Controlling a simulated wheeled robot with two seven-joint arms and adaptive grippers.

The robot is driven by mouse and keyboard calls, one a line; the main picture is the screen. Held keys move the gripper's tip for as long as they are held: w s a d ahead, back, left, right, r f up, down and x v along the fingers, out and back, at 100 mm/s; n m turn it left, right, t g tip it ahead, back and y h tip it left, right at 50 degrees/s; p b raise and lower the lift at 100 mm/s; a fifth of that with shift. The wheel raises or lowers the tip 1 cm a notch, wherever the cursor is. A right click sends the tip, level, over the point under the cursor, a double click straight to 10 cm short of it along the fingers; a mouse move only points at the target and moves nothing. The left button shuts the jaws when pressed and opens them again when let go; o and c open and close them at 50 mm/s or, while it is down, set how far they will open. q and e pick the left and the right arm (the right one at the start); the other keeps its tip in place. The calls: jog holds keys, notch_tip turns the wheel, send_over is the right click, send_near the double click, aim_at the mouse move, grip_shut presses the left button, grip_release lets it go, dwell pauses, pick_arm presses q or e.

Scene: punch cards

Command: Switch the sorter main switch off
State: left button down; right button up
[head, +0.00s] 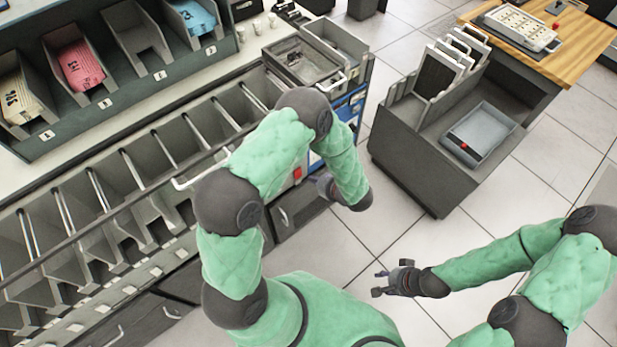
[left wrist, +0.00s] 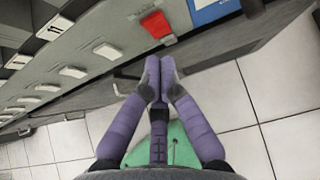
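The red main switch (left wrist: 157,24) sits on the grey front panel of the sorter, ahead of my left gripper in the left wrist view. In the head view the switch (head: 297,174) shows as a small red patch just left of my left gripper (head: 322,184). In the left wrist view the fingertips of my left gripper (left wrist: 159,68) are together, with nothing between them, and look apart from the switch. I cannot tell which way the switch is set. My right gripper (head: 379,282) is open and empty above the floor.
A blue-and-white label (left wrist: 212,8) is right of the switch. Several white buttons (left wrist: 104,49) line the panel to its left. The sorter's open pockets (head: 110,200) run along the left. A grey cart (head: 400,150) stands at right, with clear tiled floor between.

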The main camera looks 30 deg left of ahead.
pick_arm(q)
jog(key=a+r+p+v, duration=0.1)
jog(key=v, duration=0.5)
jog(key=shift+w+p, duration=0.15)
jog(key=shift+p, duration=0.15)
jog(key=shift+d, duration=0.1)
